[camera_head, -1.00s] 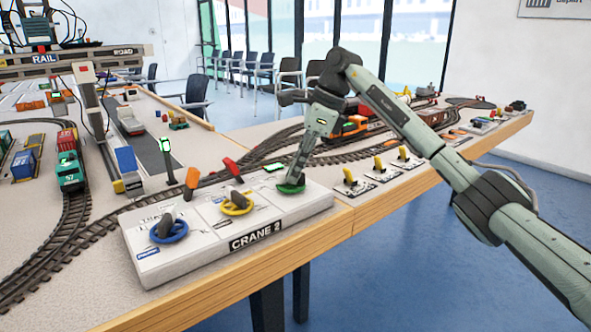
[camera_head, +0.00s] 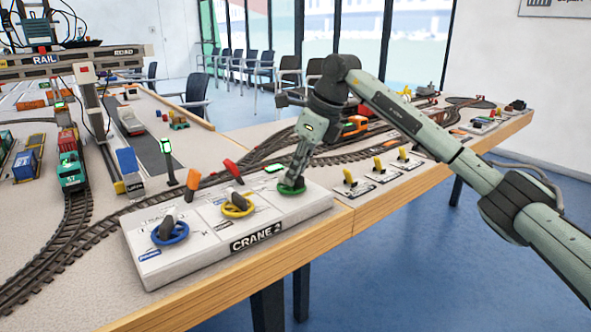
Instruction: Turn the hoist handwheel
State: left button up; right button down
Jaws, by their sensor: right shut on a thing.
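The CRANE 2 control panel (camera_head: 283,212) is a white box near the table's front edge. It carries a blue handwheel (camera_head: 170,233) at the left, a yellow handwheel (camera_head: 237,207) in the middle and a green handwheel (camera_head: 291,191) at the right. I cannot read which wheel is labelled hoist. My right gripper (camera_head: 293,180) points down onto the green handwheel and is shut on it, hiding its hub. Its fingers are too small to make out clearly. My left gripper is out of view.
Orange (camera_head: 193,178) and red (camera_head: 232,167) levers stand behind the wheels. Yellow switch levers (camera_head: 378,165) sit on plates to the right. A gantry crane (camera_head: 75,62) and a green train (camera_head: 71,172) are at the left. Rail tracks run behind the panel.

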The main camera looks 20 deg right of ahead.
jog(key=m, duration=0.2)
jog(key=m+h, duration=0.1)
jog(key=shift+s+a+m+t, duration=0.1)
jog(key=shift+a+m+t, duration=0.05)
jog(key=shift+m+t, duration=0.2)
jog(key=shift+a+m+h, duration=0.15)
jog(key=shift+m+h, duration=0.85)
jog(key=shift+m, duration=1.25)
jog(key=c, duration=1.6)
grip_release()
jog(key=v, duration=1.2)
jog(key=shift+s, duration=0.25)
